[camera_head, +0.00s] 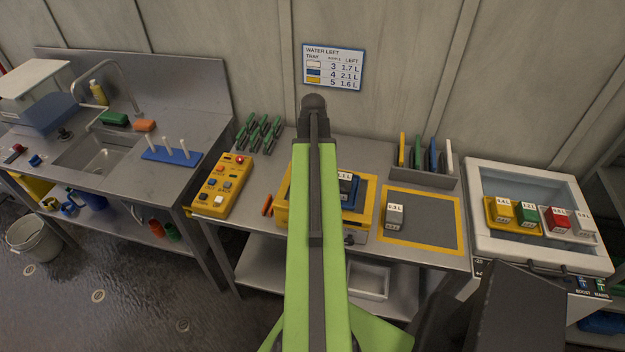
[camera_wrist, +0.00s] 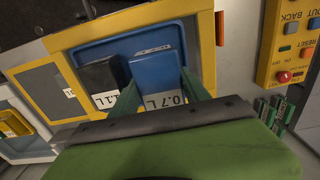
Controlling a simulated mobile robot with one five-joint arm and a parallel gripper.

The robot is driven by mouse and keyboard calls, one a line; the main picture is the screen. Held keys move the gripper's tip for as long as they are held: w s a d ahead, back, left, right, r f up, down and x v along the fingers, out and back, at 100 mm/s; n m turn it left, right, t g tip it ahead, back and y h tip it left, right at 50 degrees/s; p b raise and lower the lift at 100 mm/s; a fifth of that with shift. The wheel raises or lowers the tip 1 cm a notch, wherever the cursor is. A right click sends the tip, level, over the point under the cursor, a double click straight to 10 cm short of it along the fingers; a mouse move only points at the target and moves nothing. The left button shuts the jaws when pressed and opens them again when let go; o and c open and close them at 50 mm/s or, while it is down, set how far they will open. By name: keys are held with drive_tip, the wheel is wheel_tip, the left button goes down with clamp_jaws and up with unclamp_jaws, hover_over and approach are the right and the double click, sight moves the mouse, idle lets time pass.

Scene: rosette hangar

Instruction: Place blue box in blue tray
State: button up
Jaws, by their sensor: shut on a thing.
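My gripper (camera_wrist: 160,92) is shut on a blue box (camera_wrist: 153,72) labelled 0.7 L, its green fingers on either side. The blue box is over or in the blue tray (camera_wrist: 94,50), which lies within a yellow frame; I cannot tell whether it touches the tray floor. A dark box (camera_wrist: 100,76) labelled 1.1 L stands in the tray close beside it. In the head view my green arm hides the gripper and the held box. There the dark box (camera_head: 347,187) shows just right of the arm, with a blue edge of the tray around it.
A grey box (camera_head: 394,217) labelled 0.3 L stands on a yellow-edged mat (camera_head: 430,228). A yellow control box (camera_head: 221,186) is left of the frame. A rack of coloured plates (camera_head: 425,177) is behind the mat. An open white cooler (camera_head: 590,257) with labelled boxes is at right.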

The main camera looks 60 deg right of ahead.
drive_tip(key=shift+f+b, duration=1.7)
drive_tip(key=shift+f, duration=0.35)
drive_tip(key=o, duration=1.5)
drive_tip(key=shift+r, duration=0.1)
wheel_tip(320, 180, up, 12)
drive_tip(key=p, duration=1.2)
drive_tip(key=shift+r+p, duration=0.25)
drive_tip(key=shift+p, duration=0.15)
drive_tip(key=shift+f, duration=0.1)
